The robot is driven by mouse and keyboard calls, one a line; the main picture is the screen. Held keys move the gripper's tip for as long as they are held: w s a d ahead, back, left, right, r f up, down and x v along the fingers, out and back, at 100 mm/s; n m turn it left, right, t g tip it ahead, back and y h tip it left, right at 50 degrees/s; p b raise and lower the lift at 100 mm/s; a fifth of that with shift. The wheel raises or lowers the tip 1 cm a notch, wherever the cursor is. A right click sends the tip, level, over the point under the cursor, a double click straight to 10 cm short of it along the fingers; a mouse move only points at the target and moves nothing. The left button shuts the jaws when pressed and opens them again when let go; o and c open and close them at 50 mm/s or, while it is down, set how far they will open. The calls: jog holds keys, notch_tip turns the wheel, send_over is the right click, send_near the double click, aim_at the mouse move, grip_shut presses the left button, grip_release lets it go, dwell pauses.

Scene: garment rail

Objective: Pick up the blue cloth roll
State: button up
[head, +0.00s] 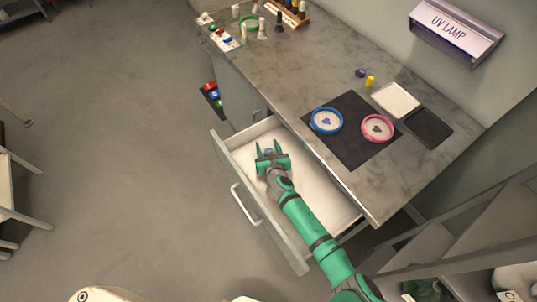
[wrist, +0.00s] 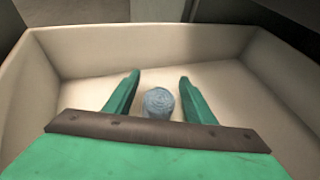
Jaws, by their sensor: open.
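The blue cloth roll (wrist: 158,102) is a small grey-blue cylinder. In the wrist view its round end shows between the two green fingers of my gripper (wrist: 158,82). In the head view only a small bit of the roll (head: 269,151) shows between the fingertips. My gripper (head: 269,147) is open inside the pulled-out drawer (head: 325,190), toward its far left end. The fingers stand on either side of the roll, with a gap visible on each side. The lower part of the roll is hidden behind the brown gripper edge in the wrist view.
The drawer walls (wrist: 100,52) surround my gripper, and the rest of the drawer looks empty. The grey countertop (head: 290,75) overhangs the drawer's back side. On it are a black mat (head: 345,150), a blue-rimmed dish (head: 327,121), a pink-rimmed dish (head: 378,128) and a white tray (head: 396,99).

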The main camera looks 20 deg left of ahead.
jog(key=c, duration=1.1)
jog(key=shift+r, duration=0.2)
